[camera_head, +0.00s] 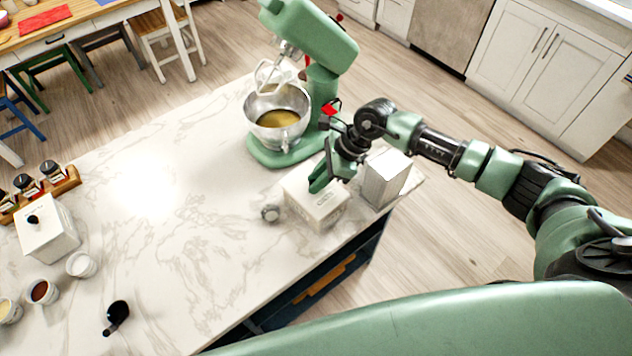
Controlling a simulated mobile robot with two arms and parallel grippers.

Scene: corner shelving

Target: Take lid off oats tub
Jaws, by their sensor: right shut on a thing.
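A white square tub (318,210), which I take for the oats tub, stands near the front right edge of the marble counter. Its lid (301,184) is on top, and I cannot tell whether it is raised at all. My right gripper (319,184) reaches in from the right and points down onto the lid. It is shut on the lid, and its fingers hide the grip point. My left gripper is not in view.
A green stand mixer (323,60) with a steel bowl (251,108) stands behind the tub. A white carton (386,177) stands close on the right. A small grey round item (270,213) lies left of the tub. Another white tub (47,235) and small cups stand far left. The counter's middle is clear.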

